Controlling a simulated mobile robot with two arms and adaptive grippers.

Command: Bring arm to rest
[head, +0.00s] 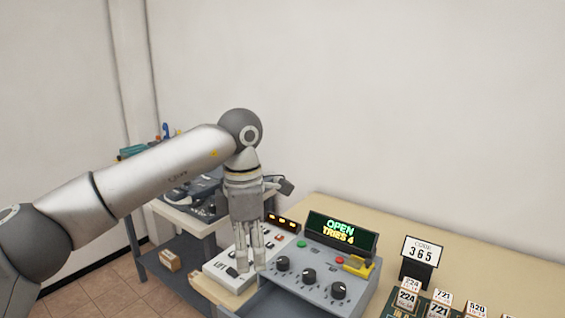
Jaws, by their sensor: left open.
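My left arm reaches in from the left, and its gripper (250,268) points down over the left part of the bench. The gripper is open, with nothing visible between its fingers. Its fingertips are in front of a white panel with small buttons (220,270); I cannot tell whether they touch it. Just right of the gripper stands a grey control box (312,301) with black knobs, a red and a green button, and a display (340,232) reading "OPEN" and "TRIES 4". My right gripper is not in view.
A grey side table (185,217) with equipment is behind my arm. A small box (170,260) sits on its lower shelf. The wall behind is bare.

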